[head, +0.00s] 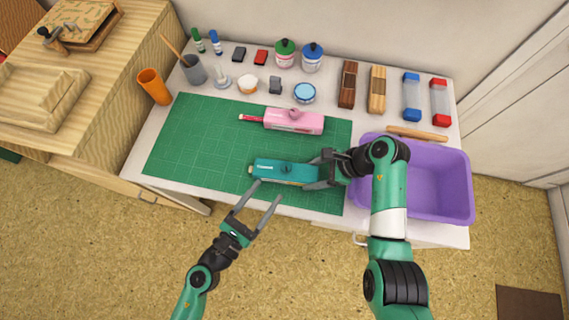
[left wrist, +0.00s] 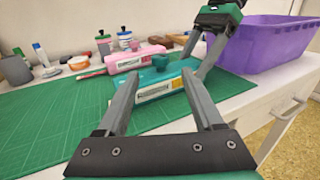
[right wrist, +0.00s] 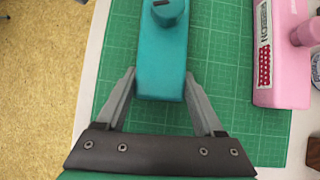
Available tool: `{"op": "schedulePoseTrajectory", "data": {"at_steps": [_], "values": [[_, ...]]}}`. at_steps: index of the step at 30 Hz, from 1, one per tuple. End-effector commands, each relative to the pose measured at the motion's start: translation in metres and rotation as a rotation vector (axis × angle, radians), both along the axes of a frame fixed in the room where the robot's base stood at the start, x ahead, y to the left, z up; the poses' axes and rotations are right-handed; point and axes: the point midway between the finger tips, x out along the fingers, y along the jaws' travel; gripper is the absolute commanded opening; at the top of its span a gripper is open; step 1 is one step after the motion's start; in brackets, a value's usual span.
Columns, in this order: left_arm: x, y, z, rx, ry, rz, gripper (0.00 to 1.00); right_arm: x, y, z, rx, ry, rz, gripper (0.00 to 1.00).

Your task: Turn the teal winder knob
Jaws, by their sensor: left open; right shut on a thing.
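The teal winder (head: 275,172) lies on the green cutting mat near its front edge. Its teal knob (head: 286,169) stands on top of the body; it also shows in the right wrist view (right wrist: 171,12). My right gripper (head: 315,171) is shut on the right end of the teal winder, one finger on each side of the body. My left gripper (head: 268,192) is open and empty in front of the winder. In the left wrist view, the knob (left wrist: 160,62) shows between its fingertips, apart from them.
A pink winder (head: 294,121) lies on the green mat (head: 190,150) behind the teal one. A purple bin (head: 440,205) stands at the right, beside my right arm. Bottles, ink pads and blocks line the back of the table. The mat's left half is clear.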

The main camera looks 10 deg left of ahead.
Motion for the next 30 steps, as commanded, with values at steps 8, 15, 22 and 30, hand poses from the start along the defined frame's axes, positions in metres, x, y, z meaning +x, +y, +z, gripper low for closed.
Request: {"op": "schedulePoseTrajectory", "data": {"at_steps": [8, 15, 22, 30], "values": [[0.060, -0.026, 0.002, 0.000, -0.004, 0.000, 0.68, 0.000, 0.000, 0.000, 0.000, 0.001, 0.001, 0.21], [0.088, -0.037, 0.001, 0.001, -0.001, 0.001, 0.68, 0.000, 0.000, 0.000, 0.000, 0.000, 0.000, 0.21], [0.090, -0.038, 0.001, 0.000, -0.001, 0.001, 0.68, 0.000, 0.000, 0.000, 0.000, 0.000, 0.000, 0.21], [0.090, -0.038, 0.001, 0.000, -0.001, 0.001, 0.30, 0.000, 0.000, 0.000, 0.000, 0.000, 0.000, 0.21]]}}
